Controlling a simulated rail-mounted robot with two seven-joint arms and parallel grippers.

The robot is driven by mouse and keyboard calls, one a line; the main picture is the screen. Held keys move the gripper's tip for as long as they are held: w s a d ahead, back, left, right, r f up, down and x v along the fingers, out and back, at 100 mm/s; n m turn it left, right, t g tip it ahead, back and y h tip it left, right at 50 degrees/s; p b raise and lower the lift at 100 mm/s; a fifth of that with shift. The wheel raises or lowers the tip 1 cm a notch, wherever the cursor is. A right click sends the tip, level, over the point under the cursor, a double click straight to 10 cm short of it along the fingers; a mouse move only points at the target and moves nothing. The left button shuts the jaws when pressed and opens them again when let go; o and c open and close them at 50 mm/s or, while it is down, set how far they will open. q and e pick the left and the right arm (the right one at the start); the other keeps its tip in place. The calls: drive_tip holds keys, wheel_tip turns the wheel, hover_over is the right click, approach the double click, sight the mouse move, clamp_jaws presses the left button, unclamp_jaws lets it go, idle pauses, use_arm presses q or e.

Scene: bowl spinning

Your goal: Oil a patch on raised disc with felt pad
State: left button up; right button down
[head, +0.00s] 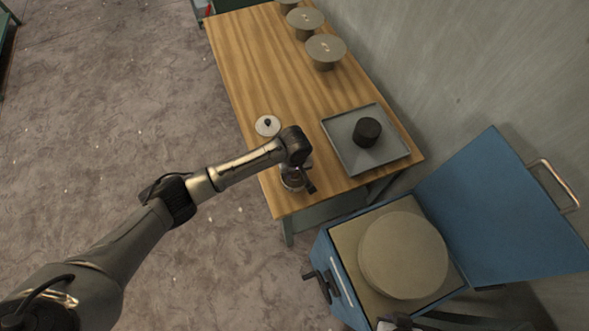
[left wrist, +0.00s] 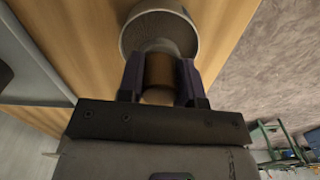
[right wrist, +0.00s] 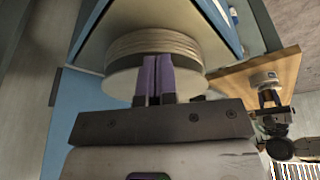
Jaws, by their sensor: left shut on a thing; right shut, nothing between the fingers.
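The raised disc (head: 404,255) is a thick, pale grey-brown round in an open blue box; it also shows in the right wrist view (right wrist: 150,45). My left gripper (head: 297,182) is at the table's near corner. In the left wrist view (left wrist: 160,75) it is shut on a brown cylindrical handle (left wrist: 158,70), probably the felt pad's. A round grey dish (left wrist: 192,38) is just beyond the handle; I cannot tell whether the pad touches it. My right gripper (right wrist: 158,80) is shut and empty, its fingertips in front of the disc; I cannot tell if they touch it.
A grey tray (head: 345,165) holds a black cylinder (head: 367,131). Round-topped stands (head: 326,48) line the far end. The blue box's raised lid (head: 500,210) stands to the right. The middle of the table is clear.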

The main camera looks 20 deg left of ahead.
idle(0.6)
use_arm(q)
drive_tip(key=shift+f, duration=0.55)
idle(0.4)
idle(0.6)
idle(0.8)
drive_tip(key=shift+f+p, duration=0.1)
drive_tip(key=shift+p, duration=0.3)
idle(0.4)
idle(0.5)
